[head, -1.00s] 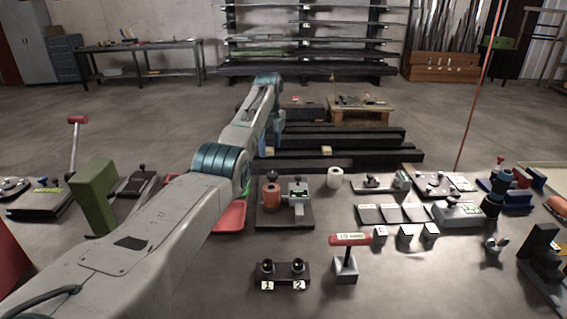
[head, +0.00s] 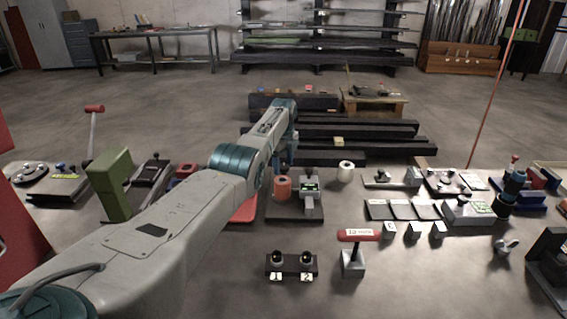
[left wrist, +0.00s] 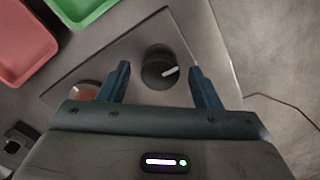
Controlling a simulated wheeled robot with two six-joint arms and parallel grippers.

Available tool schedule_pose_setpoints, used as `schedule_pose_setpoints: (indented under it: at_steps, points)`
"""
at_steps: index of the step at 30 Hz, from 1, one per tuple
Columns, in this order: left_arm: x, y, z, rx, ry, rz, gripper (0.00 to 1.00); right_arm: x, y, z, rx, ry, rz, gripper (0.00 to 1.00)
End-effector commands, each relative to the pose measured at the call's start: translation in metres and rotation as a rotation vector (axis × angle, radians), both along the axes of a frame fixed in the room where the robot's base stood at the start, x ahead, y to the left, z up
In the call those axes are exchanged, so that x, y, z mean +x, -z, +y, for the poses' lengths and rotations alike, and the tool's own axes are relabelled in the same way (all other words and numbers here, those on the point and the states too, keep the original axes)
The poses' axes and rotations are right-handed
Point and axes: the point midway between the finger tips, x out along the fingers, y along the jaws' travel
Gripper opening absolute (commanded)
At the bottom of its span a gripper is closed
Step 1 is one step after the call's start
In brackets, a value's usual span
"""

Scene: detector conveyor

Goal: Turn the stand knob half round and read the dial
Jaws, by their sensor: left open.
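In the left wrist view a round black knob (left wrist: 158,68) with a white pointer line sits on a grey plate (left wrist: 110,52). My left gripper (left wrist: 159,69) is open, with one blue finger on each side of the knob; I cannot tell whether the fingers touch it. In the head view my left gripper (head: 281,163) is mostly hidden by its own arm, near a dark base plate (head: 290,215). This plate bears an orange cylinder (head: 283,188) and a grey stand (head: 309,198) with a pale green face. The dial's reading is too small to make out. My right gripper is out of view.
A red tray (left wrist: 20,42) and a green tray (left wrist: 82,8) lie beside the plate. A white roll (head: 346,172) stands to the right of the stand. A red-handled post (head: 354,262) and a two-knob block (head: 291,262) are nearer. A green block (head: 112,187) stands left.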

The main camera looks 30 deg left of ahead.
Motion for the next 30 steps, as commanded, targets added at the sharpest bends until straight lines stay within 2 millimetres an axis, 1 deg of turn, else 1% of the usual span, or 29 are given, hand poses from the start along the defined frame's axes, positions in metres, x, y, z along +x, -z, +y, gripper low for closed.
schedule_pose_setpoints:
  at_steps: [5,6,8,12,13,23,30]
  points:
    - [0.000,0.000,0.000,0.000,0.000,0.000,0.58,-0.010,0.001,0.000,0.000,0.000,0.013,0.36]
    - [0.000,0.000,0.000,0.000,0.001,0.000,0.54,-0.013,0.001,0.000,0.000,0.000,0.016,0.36]
    - [0.000,0.000,0.000,0.000,0.001,0.000,0.42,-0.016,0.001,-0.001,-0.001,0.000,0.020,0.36]
    - [0.000,0.000,0.000,0.000,0.001,0.000,0.15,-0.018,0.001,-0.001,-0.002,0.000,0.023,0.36]
    - [0.000,0.000,0.000,0.000,0.001,0.000,0.13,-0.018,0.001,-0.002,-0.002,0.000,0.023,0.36]
    - [0.000,-0.001,0.000,0.000,-0.042,0.000,0.14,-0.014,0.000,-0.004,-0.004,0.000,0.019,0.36]
    - [0.000,-0.001,0.000,0.000,-0.183,0.000,0.14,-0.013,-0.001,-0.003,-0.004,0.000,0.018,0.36]
